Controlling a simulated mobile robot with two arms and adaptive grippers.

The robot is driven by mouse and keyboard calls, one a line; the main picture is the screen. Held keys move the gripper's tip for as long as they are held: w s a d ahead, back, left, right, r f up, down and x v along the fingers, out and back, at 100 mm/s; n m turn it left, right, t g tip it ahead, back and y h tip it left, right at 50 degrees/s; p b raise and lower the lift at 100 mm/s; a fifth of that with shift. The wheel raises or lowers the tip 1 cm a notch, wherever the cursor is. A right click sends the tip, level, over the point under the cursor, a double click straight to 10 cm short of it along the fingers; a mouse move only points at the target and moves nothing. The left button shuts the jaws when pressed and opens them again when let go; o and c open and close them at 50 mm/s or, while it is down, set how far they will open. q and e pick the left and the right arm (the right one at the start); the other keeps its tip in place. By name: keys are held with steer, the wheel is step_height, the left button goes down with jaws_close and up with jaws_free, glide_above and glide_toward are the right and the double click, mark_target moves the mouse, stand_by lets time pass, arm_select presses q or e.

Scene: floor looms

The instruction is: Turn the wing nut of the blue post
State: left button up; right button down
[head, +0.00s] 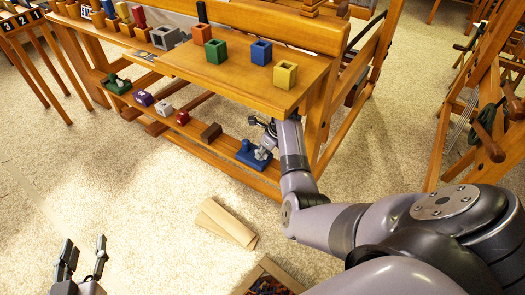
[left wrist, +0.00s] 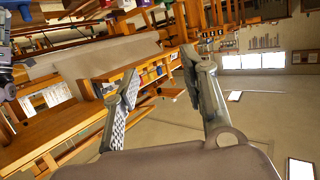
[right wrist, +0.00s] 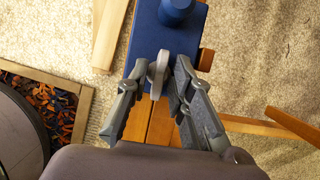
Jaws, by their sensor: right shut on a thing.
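The blue post (head: 250,155) stands on the lower wooden rail of the loom, below the shelf. Its blue base and round knob (right wrist: 175,10) show from close up in the right wrist view, with the grey wing nut (right wrist: 157,70) in front. My right gripper (right wrist: 155,82) is shut on the wing nut, with a finger on either side of it. In the head view my right gripper (head: 264,137) is partly hidden by its own arm. My left gripper (head: 84,252) is open and empty over the carpet at the lower left.
A green post (head: 117,84) and several small blocks (head: 163,107) stand on the same rail. Colored cups (head: 215,50) stand on the shelf above. A crate (right wrist: 62,82) and flat wooden pieces (head: 226,222) lie on the carpet.

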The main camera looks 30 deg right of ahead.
steer(key=shift+r+n+p, duration=0.15)
steer(key=shift+n+p, duration=0.55)
steer(key=shift+p, duration=0.25)
steer(key=shift+n+g+y+p, duration=0.45)
steer(key=shift+n+p, duration=0.4)
steer(key=shift+n, duration=0.35)
steer(key=shift+n+y, duration=0.25)
steer(key=shift+n, duration=0.05)
arm_select(q)
steer(key=s+a+f+g+y, duration=0.2)
steer(key=s+a+f+g, duration=0.3)
steer(key=s+f+g, duration=0.4)
steer(key=s+f, duration=0.2)
steer(key=s, duration=0.2)
steer(key=shift+n+y, duration=0.3)
arm_select(e)
steer(key=c, duration=1.7)
jaws_free()
arm_select(q)
steer(key=shift+w, duration=0.1)
arm_select(e)
steer(key=shift+w+d, duration=0.1)
